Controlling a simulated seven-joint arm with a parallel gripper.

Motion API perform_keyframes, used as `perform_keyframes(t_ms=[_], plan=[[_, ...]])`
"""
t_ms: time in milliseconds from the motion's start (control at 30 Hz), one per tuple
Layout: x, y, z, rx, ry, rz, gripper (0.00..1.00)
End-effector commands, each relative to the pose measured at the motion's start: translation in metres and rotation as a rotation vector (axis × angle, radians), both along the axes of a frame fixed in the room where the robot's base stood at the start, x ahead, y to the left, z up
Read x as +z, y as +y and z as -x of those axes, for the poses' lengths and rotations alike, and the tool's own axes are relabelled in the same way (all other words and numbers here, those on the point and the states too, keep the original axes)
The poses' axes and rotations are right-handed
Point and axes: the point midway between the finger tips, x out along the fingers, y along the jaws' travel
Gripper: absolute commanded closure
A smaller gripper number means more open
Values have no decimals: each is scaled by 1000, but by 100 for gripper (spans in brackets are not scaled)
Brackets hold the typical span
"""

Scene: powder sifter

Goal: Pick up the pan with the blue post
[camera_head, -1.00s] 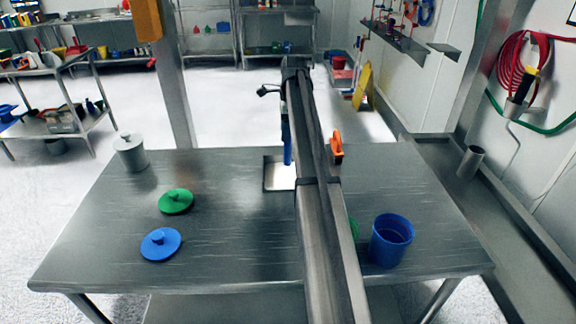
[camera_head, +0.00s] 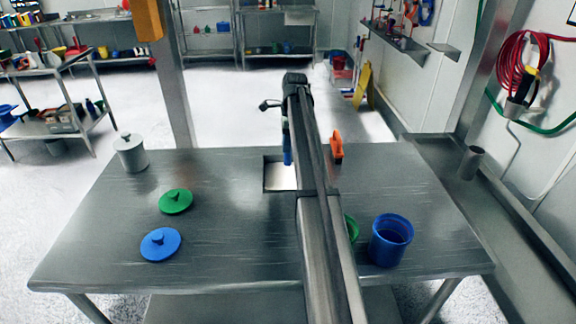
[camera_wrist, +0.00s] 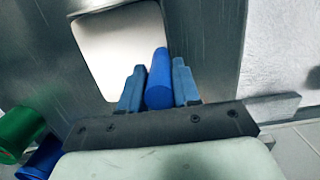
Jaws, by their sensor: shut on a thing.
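The pan (camera_head: 277,178) is a shallow, pale square tray on the metal table, near its back edge in the head view. It also shows in the wrist view (camera_wrist: 115,45), with its near part hidden by my gripper. Its blue post (camera_wrist: 160,76) stands between the two blue fingers of my gripper (camera_wrist: 158,65). My gripper is shut on the post. In the head view my arm hides most of the gripper and the pan's right side. I cannot tell a gap between pan and table.
An orange-handled tool (camera_head: 336,146) stands right of my arm. A blue container (camera_head: 391,240) is at the front right, with a green one (camera_head: 351,228) partly hidden. Green (camera_head: 176,201) and blue (camera_head: 160,244) lids and a grey pot (camera_head: 130,153) are left.

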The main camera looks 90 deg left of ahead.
Motion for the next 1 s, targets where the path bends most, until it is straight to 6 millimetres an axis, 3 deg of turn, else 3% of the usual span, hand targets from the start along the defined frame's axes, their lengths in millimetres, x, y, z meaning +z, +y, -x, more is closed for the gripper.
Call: perform_keyframes(t_ms=[233,1000], plan=[[0,0,0,0,0,0,100],[0,0,0,0,0,0,100]])
